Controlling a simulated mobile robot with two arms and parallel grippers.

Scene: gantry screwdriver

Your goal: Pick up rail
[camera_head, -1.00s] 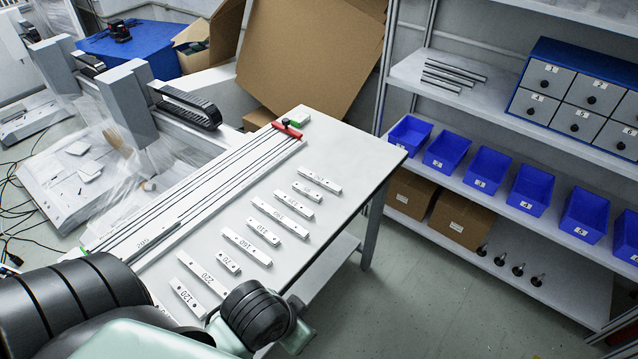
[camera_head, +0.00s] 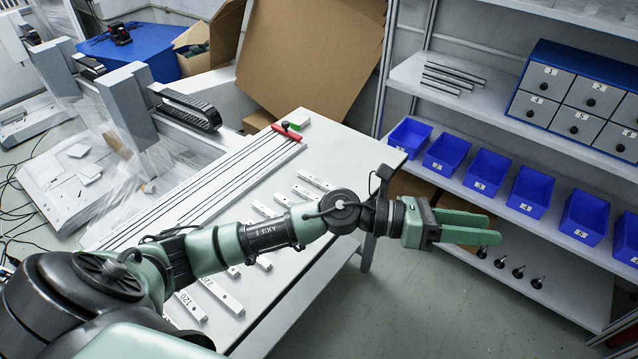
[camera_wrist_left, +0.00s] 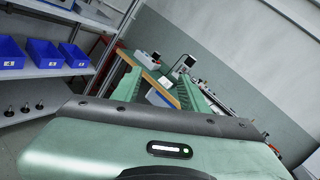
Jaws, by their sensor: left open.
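Several thin grey metal rails (camera_head: 453,77) lie side by side on the upper shelf at the right of the head view. My left gripper (camera_head: 493,228) is open and empty, its two green fingers pointing right, below and in front of the shelves and well apart from the rails. In the left wrist view, the fingers (camera_wrist_left: 160,85) stand apart with nothing between them. Several white numbered bars (camera_head: 222,297) lie on the table, partly hidden by my left arm. A long white track (camera_head: 215,190) runs along the table's left side. My right gripper is not in view.
A white shelf unit (camera_head: 395,75) holds several blue bins (camera_head: 486,170) and a blue cabinet of numbered drawers (camera_head: 575,95). Below are several black-headed parts (camera_head: 517,271). Cardboard (camera_head: 300,60) leans behind the table (camera_head: 345,140). Floor (camera_head: 420,310) in front is clear.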

